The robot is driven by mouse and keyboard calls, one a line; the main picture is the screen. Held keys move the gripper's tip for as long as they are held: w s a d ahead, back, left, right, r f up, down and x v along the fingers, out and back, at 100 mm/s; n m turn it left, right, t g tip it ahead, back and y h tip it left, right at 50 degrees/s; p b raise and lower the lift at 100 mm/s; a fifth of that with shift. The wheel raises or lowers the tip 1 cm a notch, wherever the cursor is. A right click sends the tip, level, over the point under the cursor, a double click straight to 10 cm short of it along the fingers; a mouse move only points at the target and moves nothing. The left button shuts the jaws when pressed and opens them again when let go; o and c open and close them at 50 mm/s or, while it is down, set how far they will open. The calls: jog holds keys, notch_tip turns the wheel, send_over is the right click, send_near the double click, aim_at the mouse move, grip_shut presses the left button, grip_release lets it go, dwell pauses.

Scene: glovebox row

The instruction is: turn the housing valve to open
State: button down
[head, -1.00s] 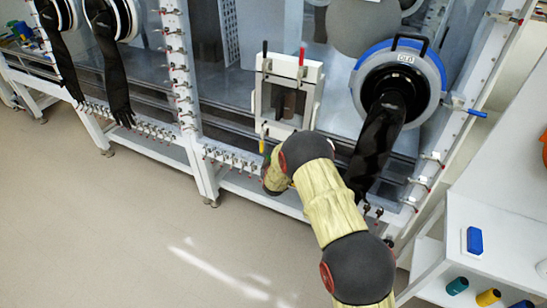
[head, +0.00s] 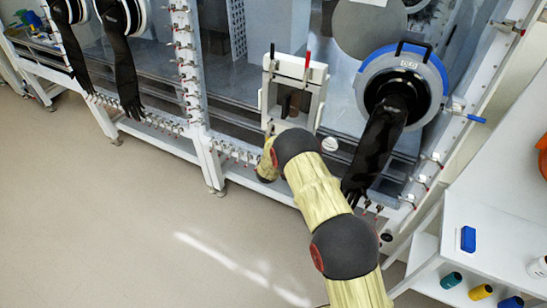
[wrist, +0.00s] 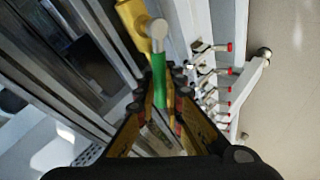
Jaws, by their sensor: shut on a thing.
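The housing valve shows in the wrist view as a yellow body (wrist: 133,22) with a round metal hub (wrist: 157,29) and a green lever handle (wrist: 158,82). The handle runs from the hub down between my fingers, at a small angle to the yellow body. My gripper (wrist: 162,97) is shut on the green handle, with a dark finger on each side of it. In the head view my arm's end is low at the front of the housing, left of centre, and my own arm hides the valve and the fingertips there.
A white framed hatch (head: 293,88) stands just behind my wrist. A black glove (head: 378,148) hangs from a blue-ringed port (head: 438,72) at right. Several red-tipped clamps (wrist: 228,72) line the frame near the gripper. A white shelf (head: 500,225) stands at right. The floor (head: 110,230) at left is clear.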

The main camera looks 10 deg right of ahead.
jog(key=shift+a, duration=0.1)
jog(key=c, duration=2)
grip_release()
jog(key=shift+o, duration=0.6)
jog(key=v, duration=1.2)
jog(key=shift+c, duration=0.5)
